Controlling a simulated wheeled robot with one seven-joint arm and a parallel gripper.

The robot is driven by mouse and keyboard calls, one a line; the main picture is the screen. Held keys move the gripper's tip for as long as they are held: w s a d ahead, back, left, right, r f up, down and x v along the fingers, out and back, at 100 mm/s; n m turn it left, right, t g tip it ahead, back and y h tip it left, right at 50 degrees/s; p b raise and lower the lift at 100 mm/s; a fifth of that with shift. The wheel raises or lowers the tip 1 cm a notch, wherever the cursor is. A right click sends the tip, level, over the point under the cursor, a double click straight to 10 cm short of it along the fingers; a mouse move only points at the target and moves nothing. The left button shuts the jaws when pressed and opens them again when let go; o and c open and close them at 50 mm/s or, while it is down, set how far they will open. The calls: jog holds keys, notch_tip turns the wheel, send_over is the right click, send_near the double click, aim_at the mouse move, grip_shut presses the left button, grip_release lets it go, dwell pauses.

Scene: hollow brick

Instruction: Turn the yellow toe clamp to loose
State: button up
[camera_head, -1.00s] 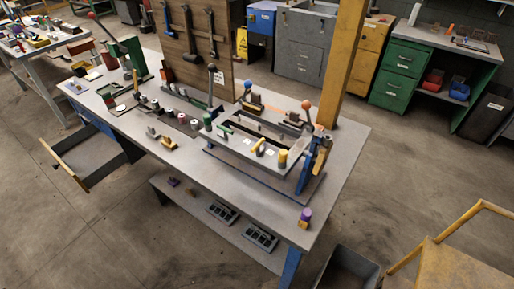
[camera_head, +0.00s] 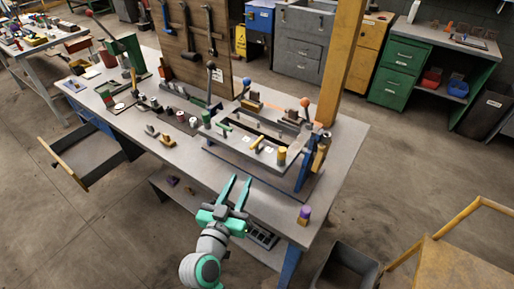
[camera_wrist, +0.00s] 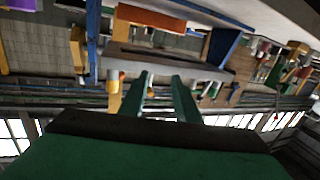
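The fixture (camera_head: 237,154) stands on the workbench. What looks like the yellow toe clamp (camera_head: 258,145) is a short yellow bar on its front plate, lying at a slant. A yellow cylinder (camera_head: 282,156) stands to its right.
A yellow post (camera_head: 340,65) rises behind the fixture. A purple-topped piece (camera_head: 304,213) stands at the bench's near right corner. An open drawer (camera_head: 90,160) juts out at left. A dark bin (camera_head: 345,268) is on the floor at right. Bare bench top lies before the fixture.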

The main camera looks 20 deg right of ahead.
aim_at(256, 150)
jog(key=w+d+r, duration=0.1)
jog(key=w+d, duration=0.1)
jog(key=w, duration=0.1)
jog(key=w+d+r+m+h, duration=0.1)
jog(key=w+d, duration=0.2)
jog(key=w+d+r+m, duration=0.1)
jog(key=w+d+r, duration=0.1)
jog(key=d, duration=0.1)
jog(key=shift+w+d+g+h, duration=0.1)
jog(key=shift+w+g+h, duration=0.3)
jog(key=shift+w, duration=0.25)
jog(key=shift+d+f, duration=0.1)
jog(key=shift+d, duration=0.1)
grip_shut()
